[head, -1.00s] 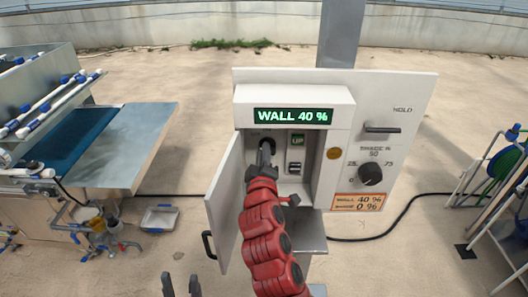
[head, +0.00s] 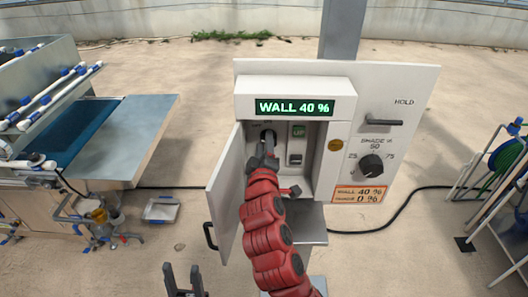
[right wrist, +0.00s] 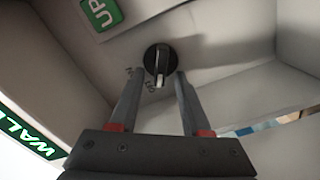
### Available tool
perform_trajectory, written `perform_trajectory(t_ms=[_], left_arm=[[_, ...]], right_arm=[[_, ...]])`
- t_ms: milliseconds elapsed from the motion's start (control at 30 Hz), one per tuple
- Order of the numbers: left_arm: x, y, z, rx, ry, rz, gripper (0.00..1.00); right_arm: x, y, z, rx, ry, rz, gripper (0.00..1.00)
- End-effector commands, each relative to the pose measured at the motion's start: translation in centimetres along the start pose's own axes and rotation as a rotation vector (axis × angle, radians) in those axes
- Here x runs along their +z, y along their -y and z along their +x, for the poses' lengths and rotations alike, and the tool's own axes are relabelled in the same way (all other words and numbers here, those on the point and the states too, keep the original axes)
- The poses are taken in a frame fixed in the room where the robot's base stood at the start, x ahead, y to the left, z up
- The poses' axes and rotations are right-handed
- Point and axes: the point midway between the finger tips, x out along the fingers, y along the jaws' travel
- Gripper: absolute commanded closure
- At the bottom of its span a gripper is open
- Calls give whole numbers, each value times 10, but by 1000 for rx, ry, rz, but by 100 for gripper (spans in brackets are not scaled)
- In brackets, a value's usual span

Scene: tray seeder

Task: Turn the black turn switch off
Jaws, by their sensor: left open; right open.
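The black turn switch (right wrist: 160,60) sits on the inner back wall of the open white control box (head: 290,84). In the right wrist view its pale grip bar runs nearly up and down, beside small lettering I cannot read surely. In the head view the switch (head: 268,137) is partly covered by my right gripper. My right gripper (right wrist: 155,75) is open, reaching into the box, with its fingertips on either side of the switch; I cannot tell whether they touch it. My left gripper (head: 185,279) is open and empty, low at the bottom of the head view.
The box door (head: 228,190) stands open at left. A green UP sign (head: 298,131) and a small switch (head: 295,159) are right of the gripper. The shade dial (head: 371,166) and a handle (head: 384,122) are on the panel. The display (head: 294,107) reads WALL 40 %.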

Motion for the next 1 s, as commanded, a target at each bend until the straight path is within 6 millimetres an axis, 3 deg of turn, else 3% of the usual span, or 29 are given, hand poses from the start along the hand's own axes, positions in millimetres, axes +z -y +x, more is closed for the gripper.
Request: perform_trajectory(t_ms=[167, 500, 533, 700, 1000], left_arm=[[2, 0, -8, 0, 0, 0, 50], [6, -2, -36, 0, 0, 0, 50], [3, -1, -15, 0, 2, 0, 50], [-4, 1, 21, 0, 0, 0, 50], [-10, 3, 60, 0, 0, 0, 50]], right_arm=[[0, 2, -16, 2, -4, -1, 52], [1, 5, -92, 0, -8, -1, 52], [-5, -3, -95, -9, -4, 0, 52], [-6, -6, -123, -10, -2, 0, 52], [-3, -2, -163, -6, 0, 0, 52]])
